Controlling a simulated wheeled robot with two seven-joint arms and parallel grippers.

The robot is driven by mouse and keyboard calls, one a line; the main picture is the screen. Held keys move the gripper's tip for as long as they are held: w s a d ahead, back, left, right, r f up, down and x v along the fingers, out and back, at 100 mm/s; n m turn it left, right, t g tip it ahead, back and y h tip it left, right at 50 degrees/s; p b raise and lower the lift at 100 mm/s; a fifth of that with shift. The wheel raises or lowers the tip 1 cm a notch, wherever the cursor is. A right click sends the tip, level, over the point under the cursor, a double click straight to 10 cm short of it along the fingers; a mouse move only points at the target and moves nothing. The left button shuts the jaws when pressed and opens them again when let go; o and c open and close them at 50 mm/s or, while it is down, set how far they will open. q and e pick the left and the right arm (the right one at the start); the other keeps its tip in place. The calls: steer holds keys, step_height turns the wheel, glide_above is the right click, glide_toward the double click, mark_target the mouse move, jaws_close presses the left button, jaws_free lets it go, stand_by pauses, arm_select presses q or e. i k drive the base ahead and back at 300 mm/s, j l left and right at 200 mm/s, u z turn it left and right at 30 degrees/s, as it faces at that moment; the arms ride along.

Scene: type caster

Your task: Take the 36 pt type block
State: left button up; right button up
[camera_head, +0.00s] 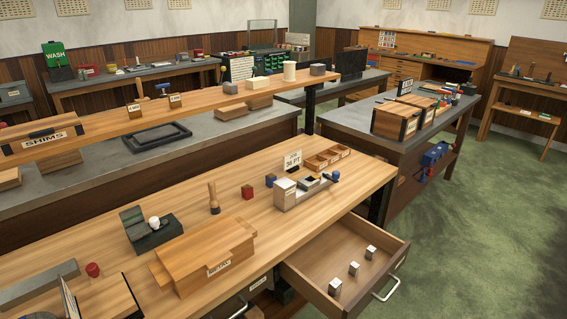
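An open drawer (388,237) juts out from the right front of the wooden bench. Three small silvery type blocks stand apart in it in a slanting row: a near one (335,287), a middle one (354,269) and a far one (371,253). They look close in size, and I cannot read any size mark on them. A white sign (293,161) on the bench seems to read "36 PT". It stands behind a grey metal device (290,194) with a white block part. Neither of my grippers is in view.
Green floor lies open right of the drawer. A raised shelf (200,103) runs behind.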

mark_target(371, 250)
steer(key=l+u, duration=0.15)
steer(key=l, duration=0.4)
steer(key=l+u, duration=0.2)
steer(key=l, duration=0.35)
steer(key=l+u, duration=0.15)
steer(key=l, duration=0.4)
steer(key=l+u, duration=0.15)
steer(key=l, duration=0.35)
steer(key=k+l+u, duration=0.2)
steer(key=l, duration=0.35)
steer(key=l+u, duration=0.15)
steer(key=l, duration=0.35)
steer(key=k, duration=0.05)
